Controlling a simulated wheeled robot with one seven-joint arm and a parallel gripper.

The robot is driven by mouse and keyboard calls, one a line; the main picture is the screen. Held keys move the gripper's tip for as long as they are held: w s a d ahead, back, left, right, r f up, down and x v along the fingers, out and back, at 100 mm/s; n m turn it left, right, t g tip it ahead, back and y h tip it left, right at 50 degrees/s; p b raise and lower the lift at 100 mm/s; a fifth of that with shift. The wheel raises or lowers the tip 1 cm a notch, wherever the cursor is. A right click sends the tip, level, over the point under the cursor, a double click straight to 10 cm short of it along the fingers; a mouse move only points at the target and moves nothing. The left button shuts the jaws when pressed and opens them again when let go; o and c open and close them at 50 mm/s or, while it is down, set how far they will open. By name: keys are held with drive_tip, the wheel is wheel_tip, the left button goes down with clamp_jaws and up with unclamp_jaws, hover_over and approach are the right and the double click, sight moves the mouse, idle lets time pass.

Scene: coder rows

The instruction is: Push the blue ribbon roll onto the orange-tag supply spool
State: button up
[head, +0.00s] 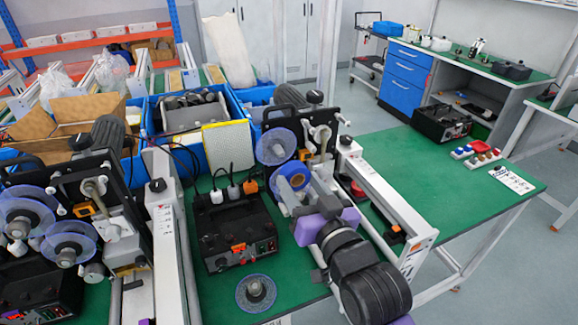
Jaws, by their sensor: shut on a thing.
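The blue ribbon roll (291,176) is a blue ring with a tan core in the head view. It is at the fingers of my gripper (304,186), which is shut on it; the fingertips are partly hidden by the roll and my wrist. The roll is in front of the lower part of the right-hand coder. It overlaps a clear bluish flange, and I cannot tell how far it sits on a spindle. An orange tag (304,155) shows on that coder just above the roll. A clear blue spool disc (277,146) is at its upper left.
A black control box (237,232) stands left of my arm, with plugs and cables above it. A loose clear disc (256,293) lies on the green bench. A second coder (70,200) stands left.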

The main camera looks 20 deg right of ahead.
sight(282, 156)
drive_tip(key=shift+w+b, duration=0.45)
drive_tip(key=shift+w, duration=2.4)
drive_tip(key=shift+w, duration=1.8)
idle(0.3)
drive_tip(key=o, duration=1.3)
drive_tip(key=shift+o, duration=0.2)
